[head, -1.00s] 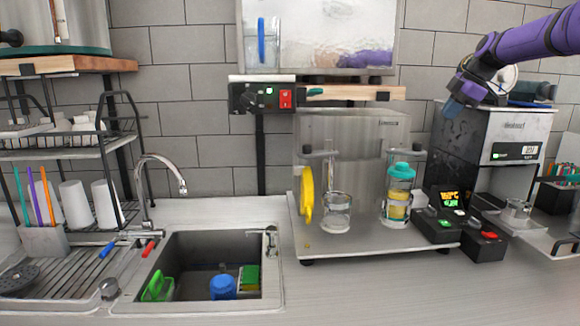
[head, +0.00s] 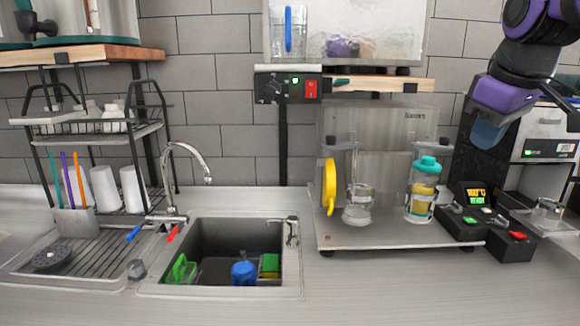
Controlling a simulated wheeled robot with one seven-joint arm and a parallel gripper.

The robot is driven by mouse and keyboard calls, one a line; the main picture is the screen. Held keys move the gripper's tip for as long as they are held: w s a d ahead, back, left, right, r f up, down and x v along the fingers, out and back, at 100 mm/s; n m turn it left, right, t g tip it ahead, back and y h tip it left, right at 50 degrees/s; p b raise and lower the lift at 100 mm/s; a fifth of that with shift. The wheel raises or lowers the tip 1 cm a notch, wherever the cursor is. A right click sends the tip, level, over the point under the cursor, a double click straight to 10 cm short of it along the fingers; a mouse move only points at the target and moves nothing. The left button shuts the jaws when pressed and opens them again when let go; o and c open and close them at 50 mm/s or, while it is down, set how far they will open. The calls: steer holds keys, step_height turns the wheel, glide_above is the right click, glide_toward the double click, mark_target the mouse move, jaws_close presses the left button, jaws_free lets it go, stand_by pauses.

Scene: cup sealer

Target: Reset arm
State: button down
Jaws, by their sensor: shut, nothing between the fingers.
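My arm reaches in from the top right in the head view. My gripper (head: 489,132) is shut and empty, pointing down in front of the dark side of the machine at the right. It is in the air above the black control boxes (head: 463,222) and touches nothing that I can see. Its fingertips look bluish and small, partly merged with the dark machine behind.
A metal stand (head: 400,236) holds a glass cup (head: 357,205), a teal-lidded bottle (head: 422,190) and a yellow item (head: 329,187). A sink (head: 215,285) and a dish rack (head: 95,140) are at left. The front counter (head: 400,295) is clear.

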steer(key=s+f+m, duration=0.2)
steer(key=s+f, duration=0.2)
steer(key=s, duration=0.3)
steer(key=s+f+m, duration=0.3)
steer(key=s+f, duration=0.1)
steer(key=s, duration=0.3)
steer(key=shift+s+a+f+m+t, duration=0.2)
steer(key=shift+s+f+m+t, duration=0.1)
steer(key=shift+s+t, duration=0.1)
